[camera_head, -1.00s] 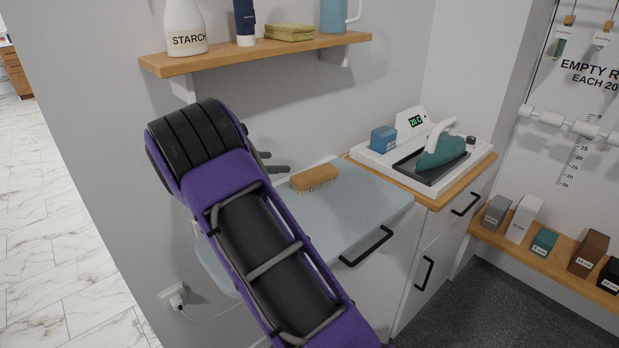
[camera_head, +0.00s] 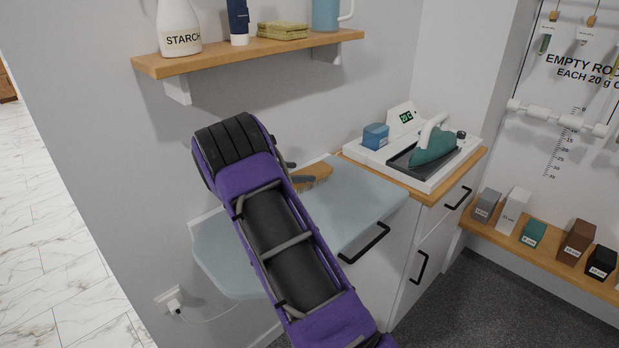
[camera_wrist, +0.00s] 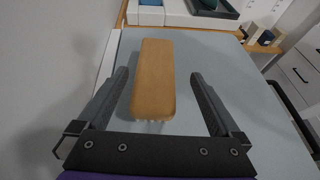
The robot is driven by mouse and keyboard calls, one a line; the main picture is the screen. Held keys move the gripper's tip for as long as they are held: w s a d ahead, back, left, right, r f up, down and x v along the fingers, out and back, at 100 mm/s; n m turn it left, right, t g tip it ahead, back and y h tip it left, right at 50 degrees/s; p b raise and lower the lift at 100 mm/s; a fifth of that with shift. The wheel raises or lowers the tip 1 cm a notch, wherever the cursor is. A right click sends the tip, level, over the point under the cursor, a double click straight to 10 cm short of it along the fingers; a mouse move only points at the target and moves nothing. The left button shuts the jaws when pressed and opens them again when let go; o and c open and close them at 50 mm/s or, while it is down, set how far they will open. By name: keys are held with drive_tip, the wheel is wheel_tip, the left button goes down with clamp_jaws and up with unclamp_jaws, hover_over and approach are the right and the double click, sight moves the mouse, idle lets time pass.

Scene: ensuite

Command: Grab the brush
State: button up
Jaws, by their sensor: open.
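The brush (camera_wrist: 154,82) has a wooden back and pale bristles and lies on the light blue ironing board (camera_head: 365,195). In the head view the brush (camera_head: 314,174) is partly hidden behind my arm and fingers. My gripper (camera_wrist: 162,80) is open in the wrist view, with one finger on each side of the brush's near part. Gaps show between both fingers and the brush, the left one narrower. The brush's far end reaches beyond the fingertips. In the head view only parts of the fingers (camera_head: 291,172) show, beside the brush.
A shelf (camera_head: 255,50) with a starch bottle (camera_head: 180,30) and other items hangs on the wall above. A teal iron (camera_head: 433,147) and a blue box (camera_head: 376,136) stand on the cabinet to the right. The board's right part is clear.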

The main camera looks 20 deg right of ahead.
sight(306, 172)
drive_tip(key=x, duration=0.5)
drive_tip(key=shift+w+d+f, duration=0.1)
drive_tip(key=shift+w+f, duration=0.15)
drive_tip(key=shift+w, duration=0.15)
drive_tip(key=c, duration=1.5)
